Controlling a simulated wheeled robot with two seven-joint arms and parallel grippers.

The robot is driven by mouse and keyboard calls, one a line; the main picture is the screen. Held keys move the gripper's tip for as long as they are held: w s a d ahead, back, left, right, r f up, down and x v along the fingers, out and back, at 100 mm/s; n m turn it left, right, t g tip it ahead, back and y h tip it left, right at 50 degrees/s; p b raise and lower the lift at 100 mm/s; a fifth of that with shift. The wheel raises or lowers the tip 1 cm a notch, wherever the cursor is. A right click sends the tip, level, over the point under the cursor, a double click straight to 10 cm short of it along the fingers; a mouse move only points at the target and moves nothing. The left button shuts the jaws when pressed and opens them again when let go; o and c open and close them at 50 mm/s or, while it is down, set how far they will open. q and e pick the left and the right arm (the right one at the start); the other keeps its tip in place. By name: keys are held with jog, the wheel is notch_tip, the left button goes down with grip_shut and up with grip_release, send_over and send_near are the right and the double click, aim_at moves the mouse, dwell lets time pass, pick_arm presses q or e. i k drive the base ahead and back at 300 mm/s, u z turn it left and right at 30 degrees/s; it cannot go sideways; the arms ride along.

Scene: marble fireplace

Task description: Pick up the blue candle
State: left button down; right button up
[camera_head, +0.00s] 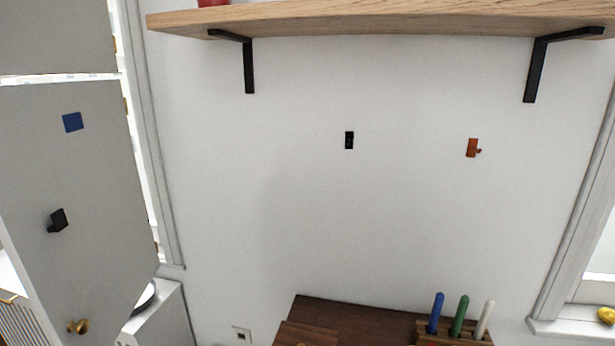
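A blue candle-like stick (435,313) stands upright, tilted slightly, in a wooden holder (427,338) at the lower right of the head view. It is the leftmost of three sticks in a row. A green one (460,316) and a white one (485,320) stand to its right. The bottom of the blue one is hidden inside the holder. Neither of my grippers shows in the head view.
A dark wooden surface (350,318) lies left of the holder. A wooden shelf (380,20) on black brackets spans the wall above. A grey door panel (80,190) stands at left. The white wall (330,220) between is mostly bare, with small hooks.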

aim_at(438, 302)
jog(key=u, duration=1.8)
jog(key=k, duration=1.6)
jog(key=z, duration=2.3)
jog(key=i, duration=0.5)
jog(key=z, duration=0.05)
